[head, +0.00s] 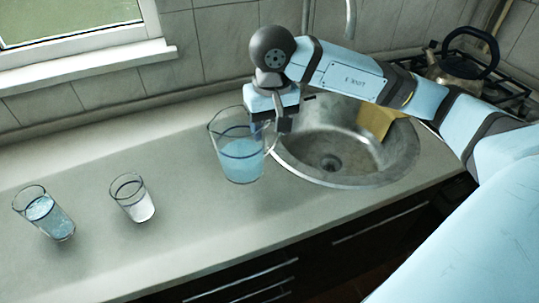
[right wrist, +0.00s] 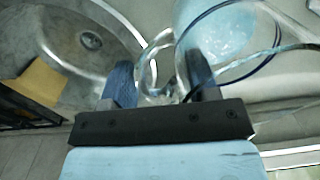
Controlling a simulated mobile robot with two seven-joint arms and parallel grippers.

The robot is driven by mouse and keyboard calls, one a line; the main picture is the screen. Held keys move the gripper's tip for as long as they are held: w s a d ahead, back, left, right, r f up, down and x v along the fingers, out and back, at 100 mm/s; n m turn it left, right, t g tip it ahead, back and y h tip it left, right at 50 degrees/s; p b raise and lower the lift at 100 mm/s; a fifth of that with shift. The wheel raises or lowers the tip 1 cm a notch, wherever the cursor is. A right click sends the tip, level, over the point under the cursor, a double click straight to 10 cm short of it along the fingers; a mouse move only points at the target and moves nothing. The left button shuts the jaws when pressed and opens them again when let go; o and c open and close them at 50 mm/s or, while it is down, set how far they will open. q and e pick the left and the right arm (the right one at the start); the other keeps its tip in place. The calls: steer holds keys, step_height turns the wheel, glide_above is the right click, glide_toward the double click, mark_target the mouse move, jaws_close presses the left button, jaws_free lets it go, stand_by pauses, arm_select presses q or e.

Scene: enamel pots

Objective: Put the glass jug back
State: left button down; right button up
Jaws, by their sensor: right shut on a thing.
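The glass jug (head: 240,160) holds light blue liquid and is upright at the left edge of the sink in the head view. My right gripper (head: 277,122) is shut on the jug's handle, on the jug's right side. In the right wrist view, the jug (right wrist: 215,35) shows at the upper right, and its handle passes between the fingers of the right gripper (right wrist: 160,82). I cannot tell whether the jug's base touches the counter. My left gripper is not in view.
A glass with bluish liquid (head: 48,215) and a glass with pale contents (head: 134,200) stand on the counter (head: 90,255) at the left. The steel sink (head: 325,178) is right of the jug, with a yellow cloth (head: 375,120) on its edge. A kettle (head: 455,68) stands on the stove behind.

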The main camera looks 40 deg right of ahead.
mark_target(270, 144)
step_height(270, 144, down, 4)
steer(key=shift+f, duration=0.15)
step_height(270, 144, down, 3)
steer(key=shift+f, duration=0.4)
steer(key=shift+f+b, duration=0.2)
steer(key=shift+b, duration=0.25)
steer(key=o, duration=1.4)
steer(key=shift+r, duration=0.1)
steer(key=shift+c, duration=0.2)
